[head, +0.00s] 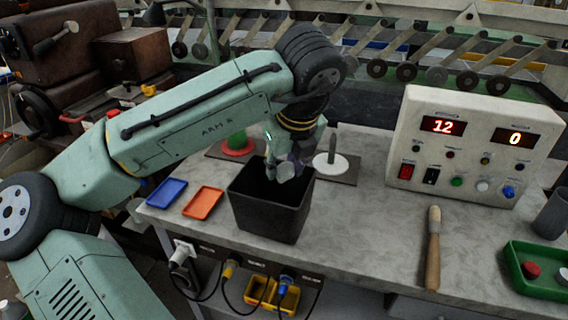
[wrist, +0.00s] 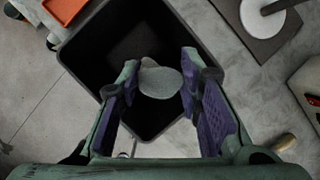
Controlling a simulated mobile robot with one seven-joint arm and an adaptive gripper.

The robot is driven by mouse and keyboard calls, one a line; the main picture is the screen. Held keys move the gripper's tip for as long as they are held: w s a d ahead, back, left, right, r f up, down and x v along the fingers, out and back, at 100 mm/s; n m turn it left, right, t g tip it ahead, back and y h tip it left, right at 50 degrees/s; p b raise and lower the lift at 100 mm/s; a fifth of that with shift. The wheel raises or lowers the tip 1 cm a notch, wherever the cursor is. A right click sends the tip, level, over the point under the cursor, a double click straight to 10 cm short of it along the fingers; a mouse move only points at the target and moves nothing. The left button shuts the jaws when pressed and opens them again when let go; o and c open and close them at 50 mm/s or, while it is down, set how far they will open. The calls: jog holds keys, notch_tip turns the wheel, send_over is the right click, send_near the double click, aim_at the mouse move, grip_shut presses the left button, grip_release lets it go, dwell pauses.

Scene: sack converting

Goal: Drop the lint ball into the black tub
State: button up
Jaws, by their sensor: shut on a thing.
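The lint ball is a small pale grey lump (head: 286,171); it also shows in the wrist view (wrist: 160,83), between the fingertips. My gripper (head: 291,164) is shut on it, with the purple-padded fingers (wrist: 160,75) on either side. The black tub (head: 267,214) is square and open-topped and stands on the grey bench. My gripper and the ball are over the tub's opening, near its back rim in the head view. In the wrist view the dark inside of the tub (wrist: 130,45) lies behind the ball. The tub's floor is partly hidden.
A blue tray (head: 166,192) and an orange tray (head: 203,203) lie left of the tub. A white disc with a post (head: 331,165) stands behind right. A control box (head: 472,148), a wooden-handled tool (head: 433,250) and a green tray (head: 540,275) are farther right.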

jog(key=shift+f, duration=0.4)
jog(key=o, duration=0.7)
jog(key=shift+o, duration=0.2)
jog(key=shift+r, duration=0.1)
jog(key=v, duration=1.2)
jog(key=shift+w, duration=0.1)
